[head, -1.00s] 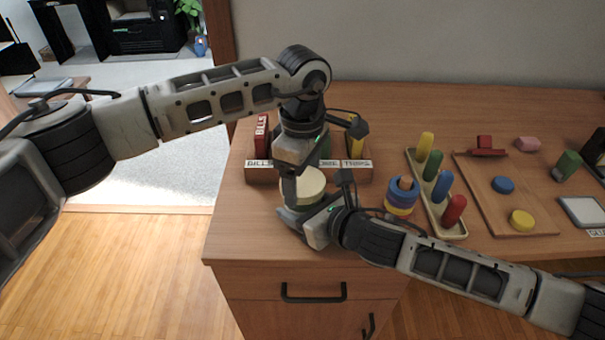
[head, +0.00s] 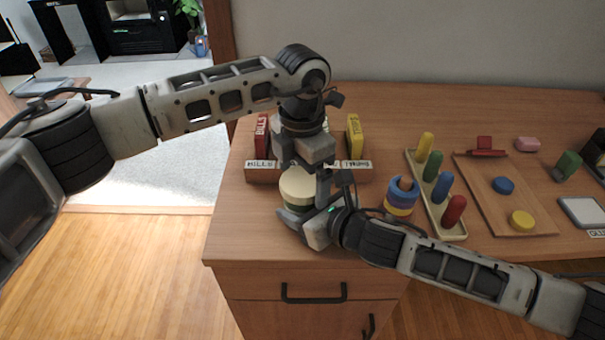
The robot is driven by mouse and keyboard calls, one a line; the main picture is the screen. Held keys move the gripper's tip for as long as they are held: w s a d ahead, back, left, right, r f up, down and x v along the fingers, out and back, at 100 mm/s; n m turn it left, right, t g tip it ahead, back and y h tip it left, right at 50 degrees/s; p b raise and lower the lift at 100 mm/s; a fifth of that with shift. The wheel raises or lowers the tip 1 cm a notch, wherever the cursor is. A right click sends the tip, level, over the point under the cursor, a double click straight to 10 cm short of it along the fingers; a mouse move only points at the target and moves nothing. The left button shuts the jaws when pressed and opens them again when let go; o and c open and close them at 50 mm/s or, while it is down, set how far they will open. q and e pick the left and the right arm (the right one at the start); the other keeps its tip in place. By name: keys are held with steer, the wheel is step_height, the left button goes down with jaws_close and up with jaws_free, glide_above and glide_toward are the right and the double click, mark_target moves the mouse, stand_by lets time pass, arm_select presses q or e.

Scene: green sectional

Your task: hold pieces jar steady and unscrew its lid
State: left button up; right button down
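The pieces jar (head: 296,208) stands near the front left of the wooden cabinet top, its body mostly hidden by my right gripper. Its round cream lid (head: 297,184) is on top. My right gripper (head: 298,216) comes in from the right, low, and is shut around the jar body. My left gripper (head: 305,178) points down from above at the lid. One finger is against the lid's right side; the other is largely hidden behind the lid. It looks shut on the lid. Any gap between lid and jar is too small to tell.
A labelled wooden rack (head: 262,172) with red and yellow blocks stands just behind the jar. A ring stack (head: 401,197) is close on the right, then a peg tray (head: 447,224) and a wooden board (head: 480,187). The cabinet's front edge is close before the jar.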

mark_target(302, 181)
arm_select(q)
steer(key=shift+s+d, duration=0.1)
steer(key=shift+r, duration=2.2)
steer(key=shift+c, duration=0.2)
steer(key=m, duration=0.2)
steer(key=r+m, duration=0.1)
steer(key=m, duration=0.3)
steer(key=r+m, duration=0.1)
steer(key=m, duration=0.1)
steer(key=shift+m, duration=0.4)
steer(key=m, duration=0.3)
steer(key=r+m, duration=0.1)
steer(key=m, duration=0.2)
steer(key=shift+r, duration=0.2)
steer(key=shift+m, duration=0.5)
steer(key=shift+f, duration=0.25)
step_height(302, 181, down, 8)
steer(key=shift+r, duration=0.25)
